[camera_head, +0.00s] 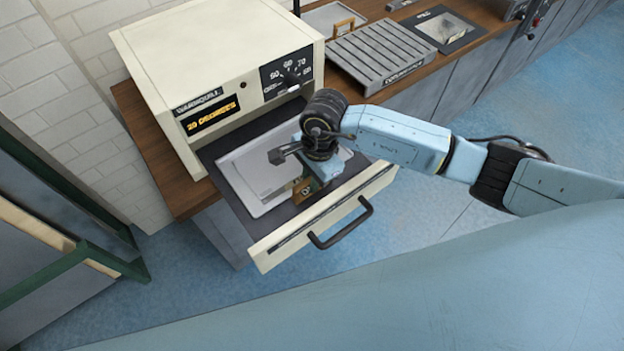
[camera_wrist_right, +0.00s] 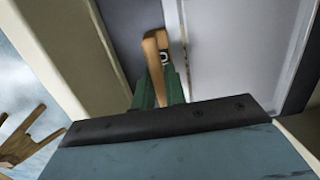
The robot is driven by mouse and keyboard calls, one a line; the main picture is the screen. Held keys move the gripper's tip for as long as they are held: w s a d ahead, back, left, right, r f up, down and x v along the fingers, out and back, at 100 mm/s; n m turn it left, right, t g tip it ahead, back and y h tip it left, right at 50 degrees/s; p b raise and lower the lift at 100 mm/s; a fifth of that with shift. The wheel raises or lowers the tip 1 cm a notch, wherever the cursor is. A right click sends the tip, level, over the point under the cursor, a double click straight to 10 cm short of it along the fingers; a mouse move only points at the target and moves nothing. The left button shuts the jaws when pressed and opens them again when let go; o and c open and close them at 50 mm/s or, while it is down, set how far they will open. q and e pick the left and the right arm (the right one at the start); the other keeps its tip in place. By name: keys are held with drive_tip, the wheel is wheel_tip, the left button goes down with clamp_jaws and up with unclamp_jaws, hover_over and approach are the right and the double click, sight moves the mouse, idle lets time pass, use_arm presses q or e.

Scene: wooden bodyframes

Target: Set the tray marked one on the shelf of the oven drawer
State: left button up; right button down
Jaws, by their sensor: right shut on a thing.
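The oven drawer (camera_head: 232,212) is pulled out below the cream oven (camera_head: 215,60) in the head view. A light grey tray (camera_head: 252,188) lies in the drawer, over its dark shelf. It also shows in the right wrist view (camera_wrist_right: 225,50). My right gripper (camera_head: 305,185) is over the drawer, near its front side. In the wrist view the right gripper (camera_wrist_right: 160,85) is shut on the tray's wooden handle (camera_wrist_right: 155,50). The arm hides part of the tray. I cannot read the tray's mark. The left gripper is not in view.
The drawer front (camera_head: 285,240) with its black handle (camera_head: 342,225) borders the drawer. A ribbed grey unit (camera_head: 378,55) stands on the wooden counter to the right of the oven. A second tray with a wooden handle (camera_head: 342,27) lies behind it. A green-framed structure (camera_head: 100,258) is at the left.

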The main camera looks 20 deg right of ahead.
drive_tip(key=shift+w, duration=0.15)
drive_tip(key=c, duration=1.5)
unclamp_jaws()
drive_tip(key=shift+o, duration=0.2)
wheel_tip(320, 180, up, 12)
drive_tip(key=d, duration=0.1)
drive_tip(key=shift+d, duration=0.25)
